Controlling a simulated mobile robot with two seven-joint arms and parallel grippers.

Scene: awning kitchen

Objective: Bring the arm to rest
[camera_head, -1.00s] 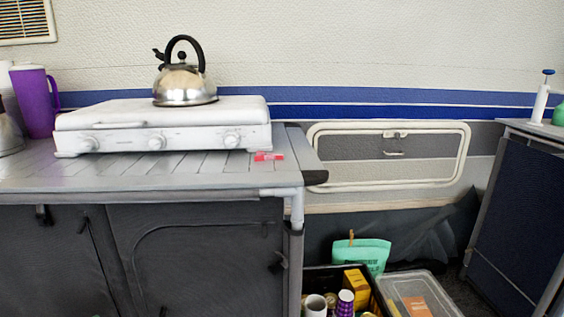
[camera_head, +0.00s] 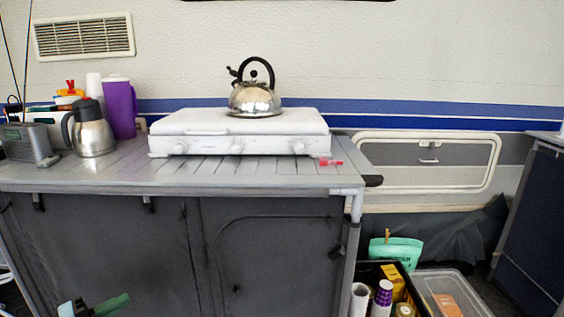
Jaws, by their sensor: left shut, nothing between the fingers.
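My left gripper (camera_head: 95,306) shows only in part at the bottom left edge of the head view, with green and pale parts visible. It is low, in front of the dark cabinet front (camera_head: 110,245) and below the counter top. It is shut and holds nothing. The rest of my left arm is cut off by the frame edge. My right gripper is not in view.
A grey slatted counter (camera_head: 110,178) carries a white stove (camera_head: 200,128) with a kettle (camera_head: 254,98), a steel jug (camera_head: 92,135), a purple pitcher (camera_head: 119,108) and a small radio (camera_head: 27,143). A filled crate (camera_head: 367,272) stands on the floor to the right.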

